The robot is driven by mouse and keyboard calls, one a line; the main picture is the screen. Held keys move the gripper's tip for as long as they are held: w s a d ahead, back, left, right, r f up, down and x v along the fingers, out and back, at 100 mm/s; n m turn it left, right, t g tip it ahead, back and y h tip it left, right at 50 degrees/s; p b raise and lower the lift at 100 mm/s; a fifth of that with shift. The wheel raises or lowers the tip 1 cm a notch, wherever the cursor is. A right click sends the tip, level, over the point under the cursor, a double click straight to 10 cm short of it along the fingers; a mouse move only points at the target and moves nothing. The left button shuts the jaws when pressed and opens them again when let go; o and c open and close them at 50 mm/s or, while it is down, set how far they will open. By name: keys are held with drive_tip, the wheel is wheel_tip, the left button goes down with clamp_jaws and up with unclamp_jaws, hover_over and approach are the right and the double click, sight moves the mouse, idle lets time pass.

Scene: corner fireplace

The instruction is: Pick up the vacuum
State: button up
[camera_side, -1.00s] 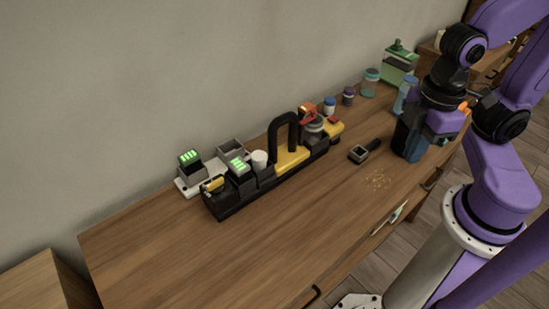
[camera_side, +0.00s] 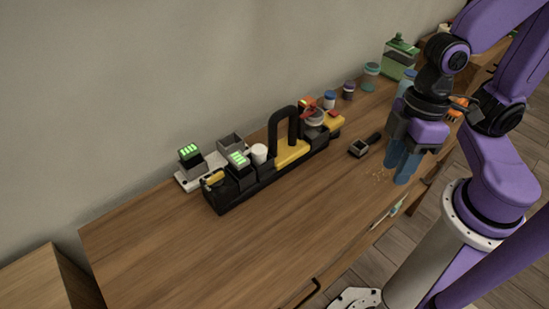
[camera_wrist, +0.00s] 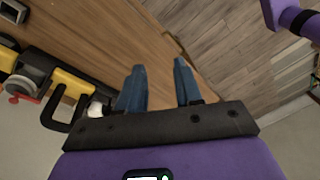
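The black and yellow device with an arched black handle (camera_side: 290,158), which looks like the vacuum, lies on the wooden table near the wall. It has a long black base, a block with green lights at its left end and a red part toward its right end. In the wrist view its yellow body (camera_wrist: 71,84) and handle are at the left, partly cut off by the frame edge. My gripper (camera_side: 400,176) is to the right of it, over the table's front right part, with blue fingers pointing down. In the wrist view my gripper (camera_wrist: 160,72) is open and empty.
A charger tray (camera_side: 205,177) with a green-lit block sits behind the device's left end. A small square-headed tool (camera_side: 360,149) lies between the device and my gripper, near crumbs (camera_side: 377,175). Jars (camera_side: 349,91) and a green container (camera_side: 399,60) stand behind. The table's left front is clear.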

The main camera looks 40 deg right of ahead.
drive_tip(key=w+a+f+m+y, duration=0.2)
drive_tip(key=a+f+m, duration=0.2)
drive_tip(key=a, duration=0.6)
drive_tip(key=m+t+h, duration=0.7)
drive_tip(key=m+t, duration=0.3)
drive_tip(key=t, duration=0.4)
approach(275, 138)
drive_tip(key=x, duration=0.4)
drive_tip(key=shift+w+r, duration=0.2)
drive_tip(key=shift+w, duration=0.15)
drive_tip(key=shift+f+x, duration=0.15)
drive_tip(key=shift+x, duration=1.2)
drive_tip(key=shift+f+x, duration=0.1)
drive_tip(key=shift+x, duration=1.25)
drive_tip(key=shift+s, duration=0.2)
clamp_jaws()
